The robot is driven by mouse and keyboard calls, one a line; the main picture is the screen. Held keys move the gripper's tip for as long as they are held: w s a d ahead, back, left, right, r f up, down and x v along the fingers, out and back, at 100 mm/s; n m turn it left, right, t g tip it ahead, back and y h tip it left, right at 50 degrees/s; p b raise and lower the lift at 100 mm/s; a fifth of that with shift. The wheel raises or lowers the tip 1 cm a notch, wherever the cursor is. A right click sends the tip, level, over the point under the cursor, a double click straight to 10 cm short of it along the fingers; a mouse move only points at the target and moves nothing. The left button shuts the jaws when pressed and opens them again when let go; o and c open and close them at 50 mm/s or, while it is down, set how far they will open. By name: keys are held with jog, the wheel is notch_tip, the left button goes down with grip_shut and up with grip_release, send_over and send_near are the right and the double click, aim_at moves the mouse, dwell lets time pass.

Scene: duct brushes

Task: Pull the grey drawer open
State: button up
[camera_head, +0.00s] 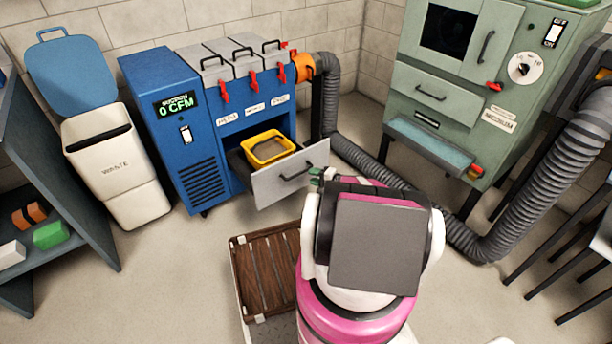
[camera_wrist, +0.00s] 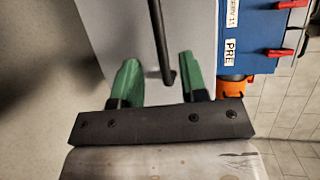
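The grey drawer (camera_head: 275,186) of the blue cabinet is pulled out, and a yellow tray (camera_head: 268,148) holding something brownish sits inside it. Its dark bar handle (camera_head: 295,171) is on the front panel. In the wrist view the grey front panel (camera_wrist: 112,35) fills the upper middle, with the handle (camera_wrist: 160,40) running down between my fingers. My gripper (camera_wrist: 160,72) is open, its green fingers on either side of the handle's near end with gaps visible. In the head view my gripper (camera_head: 322,175) is at the right edge of the drawer front, partly hidden by my arm.
The blue cabinet (camera_head: 190,125) stands by the wall, beside a white waste bin (camera_head: 115,165). A wooden crate (camera_head: 265,275) is on the floor below the drawer. A grey hose (camera_head: 375,170) runs right to a green machine (camera_head: 445,100). Floor is clear left of the crate.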

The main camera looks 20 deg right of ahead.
jog(key=shift+v, duration=1.85)
jog(key=a+r+n+g+h, duration=0.1)
jog(key=a+r+n+g, duration=0.1)
jog(key=a+n+g, duration=0.3)
jog(key=a+r+n+g+h, duration=0.1)
jog(key=a+r+n+g, duration=0.15)
jog(key=a+g, duration=0.4)
jog(key=s+a+r+n+h, duration=0.1)
jog(key=a+r+n+h, duration=0.2)
jog(key=r+h, duration=0.5)
jog(key=shift+a, duration=0.85)
jog(key=shift+s+f+g, duration=0.1)
jog(key=shift+g, duration=0.15)
